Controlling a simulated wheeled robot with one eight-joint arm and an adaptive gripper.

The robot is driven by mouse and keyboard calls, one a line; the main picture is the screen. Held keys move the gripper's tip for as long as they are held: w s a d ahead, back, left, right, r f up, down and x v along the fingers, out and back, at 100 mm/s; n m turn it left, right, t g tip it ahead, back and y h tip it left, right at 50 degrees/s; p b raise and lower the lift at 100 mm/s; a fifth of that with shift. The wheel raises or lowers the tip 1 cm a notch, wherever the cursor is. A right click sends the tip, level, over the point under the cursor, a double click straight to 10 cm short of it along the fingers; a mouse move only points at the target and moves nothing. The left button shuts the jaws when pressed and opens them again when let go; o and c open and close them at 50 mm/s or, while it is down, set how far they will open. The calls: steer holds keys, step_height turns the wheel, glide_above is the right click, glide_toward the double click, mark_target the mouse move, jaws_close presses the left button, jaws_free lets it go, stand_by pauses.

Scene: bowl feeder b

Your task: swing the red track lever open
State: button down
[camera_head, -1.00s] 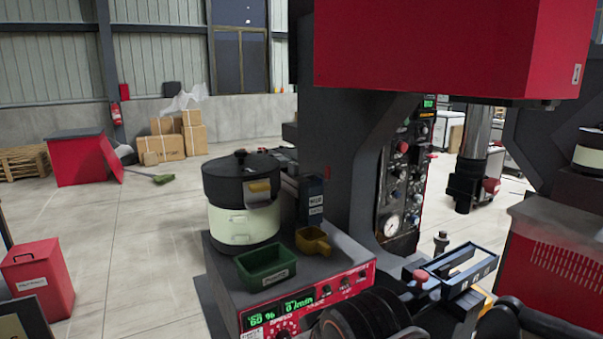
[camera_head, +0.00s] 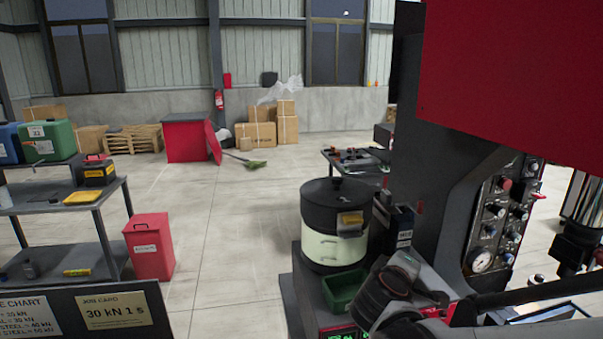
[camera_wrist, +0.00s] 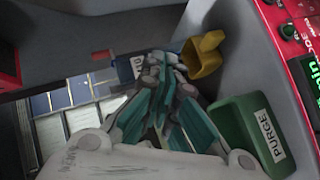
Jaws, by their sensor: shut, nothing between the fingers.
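The red track lever is not clear in either view. A small red piece (camera_head: 419,207) shows against the dark column just right of the feeder bowl in the head view, and a small red patch (camera_wrist: 100,55) shows beyond the fingers in the wrist view. I cannot tell whether either is the lever. The feeder bowl (camera_head: 335,225) is black above and pale below. My gripper (camera_wrist: 166,66) is shut and empty, its teal-padded fingers together above the feeder's grey top. In the head view my wrist covers part of the feeder's front, and the fingertips are not clear.
A green PURGE bin (camera_wrist: 255,135) and a yellow scoop (camera_wrist: 204,53) sit close right of the fingers. A small dark labelled box (camera_head: 402,228) stands beside the bowl. A red press head (camera_head: 510,85) hangs at upper right.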

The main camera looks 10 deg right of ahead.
mark_target(406, 216)
steer(key=w+r+n+t+h+p, duration=0.2)
steer(key=w+r+n+t+p, duration=0.1)
steer(key=w+r+n, duration=0.1)
step_height(406, 216, up, 2)
steer(key=shift+w+a+r+p, duration=0.1)
steer(key=shift+w+a+p, duration=0.25)
steer(key=shift+w, duration=0.4)
steer(key=x, duration=1)
steer(key=shift+d+r, duration=0.1)
steer(key=shift+r, duration=0.05)
steer(key=shift+s+d+n+t, duration=0.15)
steer(key=shift+d+n+t, duration=0.1)
steer(key=shift+n+t, duration=0.05)
